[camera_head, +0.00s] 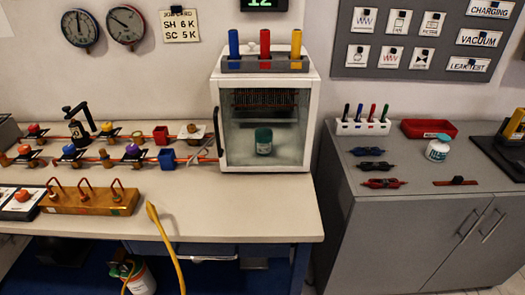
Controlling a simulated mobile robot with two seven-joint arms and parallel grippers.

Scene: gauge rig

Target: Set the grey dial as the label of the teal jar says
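A small jar with a teal body or lid and a pale label (264,141) stands upright inside the white glass-fronted cabinet (312,100). The label is too small to read. I cannot make out a grey dial with certainty. Neither of my grippers is in view.
Red pipes with coloured knobs (69,149) run along the bench (245,215). The grey cupboard (395,210) carries a pen rack (362,127) and red tray (428,129). The bench front right is clear.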

